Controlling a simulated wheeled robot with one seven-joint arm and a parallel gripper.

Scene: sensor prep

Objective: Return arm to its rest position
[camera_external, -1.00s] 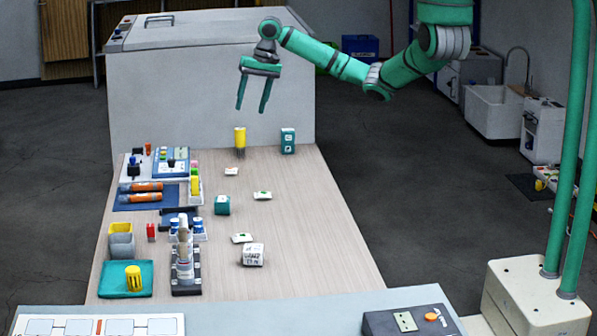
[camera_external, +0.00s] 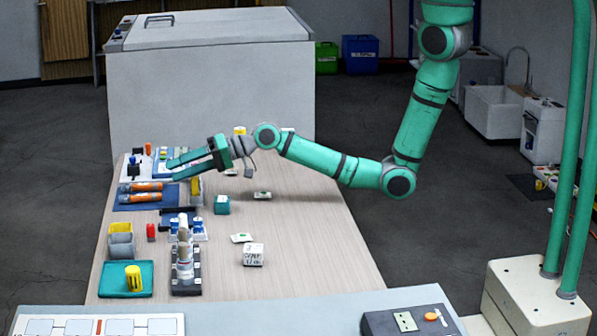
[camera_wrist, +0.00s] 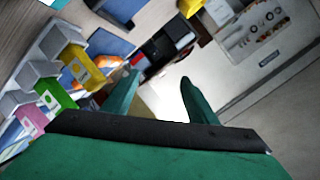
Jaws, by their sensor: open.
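My gripper (camera_external: 188,165) is at the end of my green arm, above the far left part of the table. In the external view its two fingers point left and stand apart with nothing between them. In the wrist view my gripper (camera_wrist: 158,88) also shows two green fingers spread apart and empty. My arm hangs from the upper right and bends at a low elbow right of the table. The gripper hides part of the blue and white items behind it.
The table (camera_external: 310,235) is bare along its right side. Orange tubes (camera_external: 146,186) lie on a blue mat at left. A teal box (camera_external: 222,205), a white box (camera_external: 253,254) and a teal tray (camera_external: 110,280) with a yellow cup (camera_external: 134,278) stand nearer. A large grey cabinet (camera_external: 210,90) stands behind.

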